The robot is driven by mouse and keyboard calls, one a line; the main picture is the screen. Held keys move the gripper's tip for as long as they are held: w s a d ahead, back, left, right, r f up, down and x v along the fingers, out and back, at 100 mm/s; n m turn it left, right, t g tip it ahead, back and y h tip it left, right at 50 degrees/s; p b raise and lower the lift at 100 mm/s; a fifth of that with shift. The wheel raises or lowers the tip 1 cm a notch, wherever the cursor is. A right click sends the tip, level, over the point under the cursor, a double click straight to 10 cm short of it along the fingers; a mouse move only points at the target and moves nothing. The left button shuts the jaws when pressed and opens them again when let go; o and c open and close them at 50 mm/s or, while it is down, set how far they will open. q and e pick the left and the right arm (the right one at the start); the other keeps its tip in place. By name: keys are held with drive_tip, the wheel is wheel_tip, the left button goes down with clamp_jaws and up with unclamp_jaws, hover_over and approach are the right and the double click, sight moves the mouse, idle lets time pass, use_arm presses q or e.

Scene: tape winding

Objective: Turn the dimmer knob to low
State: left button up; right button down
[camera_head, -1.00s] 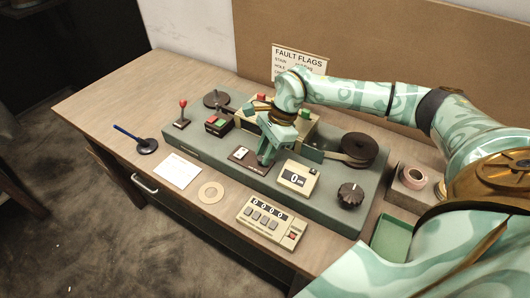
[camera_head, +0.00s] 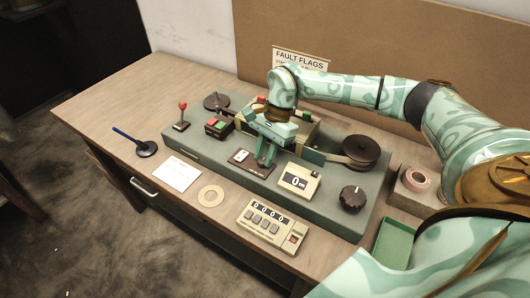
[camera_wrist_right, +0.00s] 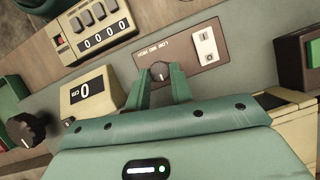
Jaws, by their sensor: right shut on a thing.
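The dimmer knob (camera_wrist_right: 160,70) is a small dark round knob on a brown panel (camera_wrist_right: 185,46) printed with low, mid and high marks. A white switch (camera_wrist_right: 206,46) sits on the same panel. My right gripper (camera_wrist_right: 160,82) has its two green fingers on either side of the knob and is shut on it. The knob's pointer setting is too small to read surely. In the head view my right gripper (camera_head: 265,160) reaches down at the right end of the brown panel (camera_head: 240,161) and hides the knob. My left gripper is not in view.
A cream meter reading 0 (camera_head: 299,180) stands close to the right of the gripper. A larger black knob (camera_head: 352,198) and a dark reel (camera_head: 360,151) are further right. A counter box (camera_head: 267,224) is in front, and a red-green button box (camera_head: 219,126) to the left.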

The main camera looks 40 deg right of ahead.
drive_tip(key=c, duration=1.2)
unclamp_jaws()
drive_tip(key=shift+c, duration=0.2)
drive_tip(key=shift+r, duration=0.1)
drive_tip(key=p+v, duration=0.2)
drive_tip(key=v, duration=1.4)
drive_tip(key=shift+p, duration=0.35)
